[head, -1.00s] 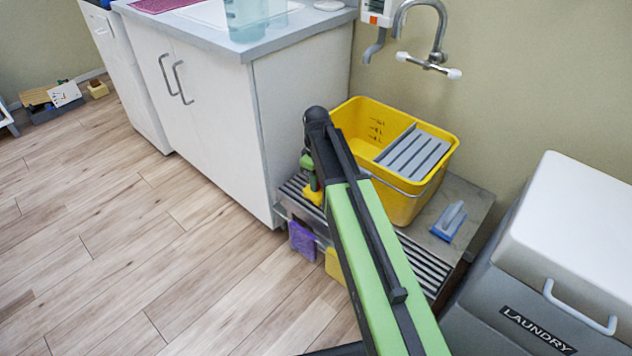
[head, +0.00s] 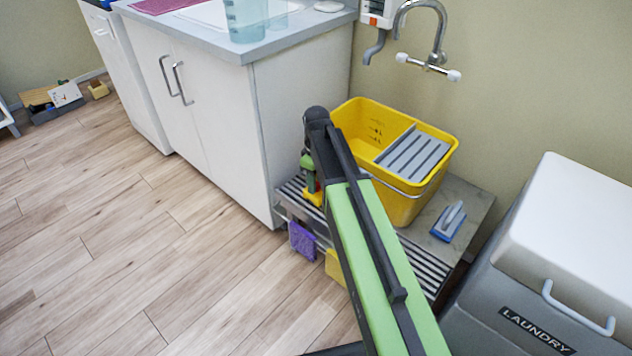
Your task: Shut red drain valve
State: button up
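The yellow mop bucket (head: 405,203) with a grey slatted wringer stands on a low slatted bench against the wall. I cannot clearly make out its red drain valve; my arm covers the bucket's near left side. A small yellow part (head: 313,197) shows low beside my arm, at the bucket's left; I cannot tell whether it is the drain outlet. My gripper (head: 311,184) points down at the end of my arm, close to this yellow part. It is small and partly hidden by my arm, so its fingers and any contact are unclear.
The low bench (head: 465,205) holds a blue-and-grey scrubber (head: 449,221). A purple cloth (head: 302,241) hangs at its front. A white cabinet (head: 220,120) stands close on the left, a grey laundry bin (head: 540,290) on the right. The wood floor (head: 130,240) at left is clear.

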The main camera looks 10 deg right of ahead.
notch_tip(320, 180, up, 17)
jog(key=p, duration=1.6)
jog(key=s+m, duration=0.9)
jog(key=s, duration=0.6)
notch_tip(320, 180, up, 21)
jog(key=p, duration=2.1)
jog(key=shift+a, duration=0.2)
